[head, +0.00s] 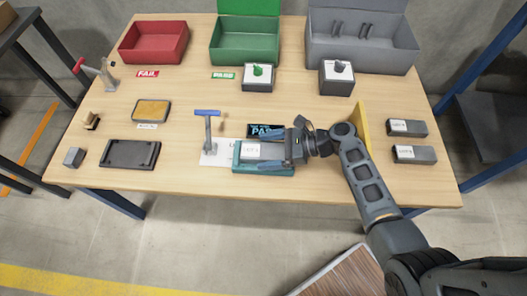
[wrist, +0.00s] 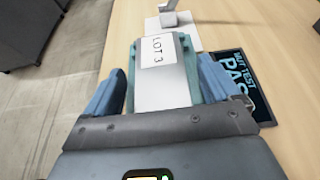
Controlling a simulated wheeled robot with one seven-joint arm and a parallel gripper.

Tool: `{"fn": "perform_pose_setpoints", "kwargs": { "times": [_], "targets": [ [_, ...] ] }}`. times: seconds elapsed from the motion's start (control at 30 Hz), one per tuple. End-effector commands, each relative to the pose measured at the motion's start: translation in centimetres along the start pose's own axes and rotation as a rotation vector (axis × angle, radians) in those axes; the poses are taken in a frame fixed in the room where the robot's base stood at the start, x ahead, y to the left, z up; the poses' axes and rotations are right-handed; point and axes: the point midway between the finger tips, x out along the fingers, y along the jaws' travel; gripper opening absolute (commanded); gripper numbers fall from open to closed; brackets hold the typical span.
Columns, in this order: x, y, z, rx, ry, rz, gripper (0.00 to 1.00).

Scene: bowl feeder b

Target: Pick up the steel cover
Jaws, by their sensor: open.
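A grey steel cover with a white "LOT 3" label (head: 262,149) lies in a teal fixture (head: 268,171) at the front middle of the table. In the wrist view the steel cover (wrist: 165,88) points away from me, its label at the far end. My gripper (head: 257,152) reaches in from the right, open, with its blue fingers on either side of the cover. In the wrist view my gripper (wrist: 160,70) straddles the cover, with the fingers apart. Whether the fingertips touch the fixture I cannot tell. The cover's near end is hidden by my gripper.
A blue-handled toggle clamp (head: 208,130) stands left of the fixture. A dark display reading "PASS" (wrist: 243,85) lies close beside my right finger. Two labelled grey blocks (head: 406,128) lie at the right, beyond a yellow upright piece (head: 361,125). Red (head: 153,42), green and grey bins line the back.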

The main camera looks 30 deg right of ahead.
Motion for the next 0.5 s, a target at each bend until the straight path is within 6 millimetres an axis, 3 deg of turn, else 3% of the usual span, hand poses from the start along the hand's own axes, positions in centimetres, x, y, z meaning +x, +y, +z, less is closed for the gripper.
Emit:
{"fn": "perform_pose_setpoints", "kwargs": {
  "times": [0.07,0.5],
  "targets": [
    [-0.02,0.0,0.01,0.0,0.0,0.0,0.89],
    [-0.05,0.0,0.01,0.0,0.0,0.0,0.48]
  ]
}}
